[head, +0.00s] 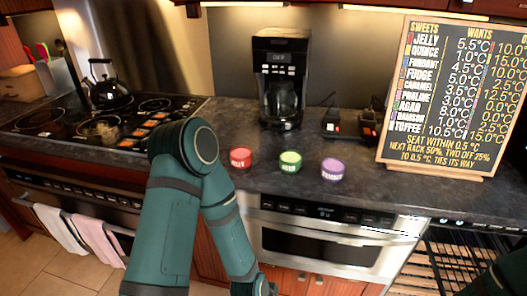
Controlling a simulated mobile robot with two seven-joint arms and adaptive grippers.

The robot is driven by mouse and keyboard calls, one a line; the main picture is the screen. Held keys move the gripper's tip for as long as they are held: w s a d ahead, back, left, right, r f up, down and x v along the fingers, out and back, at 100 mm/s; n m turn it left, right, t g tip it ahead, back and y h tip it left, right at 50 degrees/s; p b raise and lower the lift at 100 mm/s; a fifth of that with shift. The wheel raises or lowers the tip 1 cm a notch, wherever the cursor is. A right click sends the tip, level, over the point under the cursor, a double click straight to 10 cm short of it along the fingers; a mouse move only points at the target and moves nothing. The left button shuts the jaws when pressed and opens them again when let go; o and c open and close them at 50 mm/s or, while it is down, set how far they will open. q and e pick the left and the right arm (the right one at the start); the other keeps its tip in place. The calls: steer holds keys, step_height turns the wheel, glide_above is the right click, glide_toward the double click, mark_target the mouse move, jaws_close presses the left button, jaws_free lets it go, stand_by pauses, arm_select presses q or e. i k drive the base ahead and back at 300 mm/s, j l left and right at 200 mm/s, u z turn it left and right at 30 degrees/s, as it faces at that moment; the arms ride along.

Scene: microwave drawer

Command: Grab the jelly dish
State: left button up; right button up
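The jelly dish (240,158) is a small round red dish with "JELLY" on its front. It stands on the dark counter, leftmost of three dishes. My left arm crosses the front of the counter, its elbow raised left of the jelly dish. Its forearm runs down past the counter edge to the bottom of the head view, where the gripper is out of frame. Only a dark part of my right arm shows at the bottom right corner; its gripper is not in view. Neither arm touches the jelly dish in view.
A green dish (290,162) and a purple dish (332,169) stand right of the jelly dish. Behind is a black coffee maker (281,80). A menu board (450,95) stands at right. A microwave drawer (330,243) is below the counter; a stovetop (100,122) is left.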

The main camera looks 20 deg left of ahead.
mark_target(242, 157)
steer(key=i+j+z, duration=0.1)
steer(key=j+z, duration=0.7)
